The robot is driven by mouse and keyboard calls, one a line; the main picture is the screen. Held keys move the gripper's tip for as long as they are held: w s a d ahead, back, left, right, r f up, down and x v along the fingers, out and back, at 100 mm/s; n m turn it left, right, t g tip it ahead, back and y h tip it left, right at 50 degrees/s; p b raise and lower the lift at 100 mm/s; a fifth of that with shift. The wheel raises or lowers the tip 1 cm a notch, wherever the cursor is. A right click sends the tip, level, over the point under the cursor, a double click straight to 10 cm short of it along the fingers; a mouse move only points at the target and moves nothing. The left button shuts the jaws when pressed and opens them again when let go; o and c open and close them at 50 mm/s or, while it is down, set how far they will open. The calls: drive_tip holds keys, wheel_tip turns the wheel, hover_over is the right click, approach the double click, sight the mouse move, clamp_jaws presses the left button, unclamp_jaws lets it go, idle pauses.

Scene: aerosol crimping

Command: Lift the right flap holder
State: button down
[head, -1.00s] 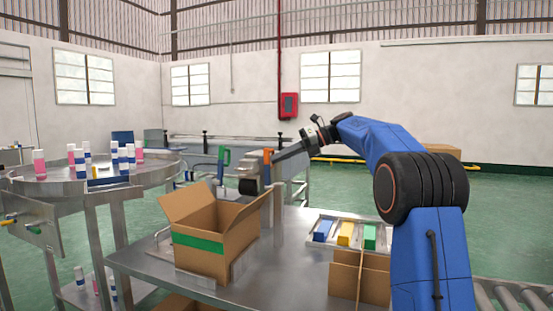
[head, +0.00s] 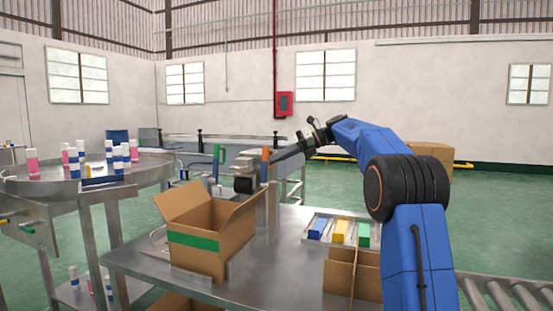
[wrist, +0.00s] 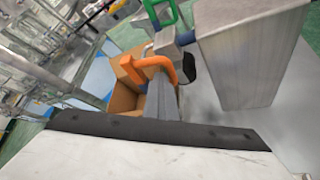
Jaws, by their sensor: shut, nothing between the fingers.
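The right flap holder shows as an orange handle (head: 265,160) on a grey metal stand behind the open carton (head: 205,258). A green handle (head: 216,160) stands to its left. The carton has a green band and its flaps spread outward. My gripper (head: 273,159) is at the orange handle's right side, shut and empty. In the wrist view the orange handle (wrist: 148,66) is hooked and lies just beyond a grey bar, with the carton (wrist: 125,98) behind it. I cannot tell whether the gripper touches the handle.
The metal table (head: 245,290) carries a tray (head: 311,228) of blue, yellow and green blocks and a divided cardboard insert (head: 345,280). A round table (head: 50,185) with several cans is at the left. A roller conveyor (head: 505,293) is at the right.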

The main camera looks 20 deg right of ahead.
drive_tip(key=shift+w+d+f, duration=0.35)
drive_tip(key=shift+d, duration=0.05)
drive_tip(key=v, duration=1.7)
drive_tip(key=shift+s+a+r, duration=0.2)
drive_tip(key=shift+s+r, duration=0.15)
drive_tip(key=shift+r, duration=0.1)
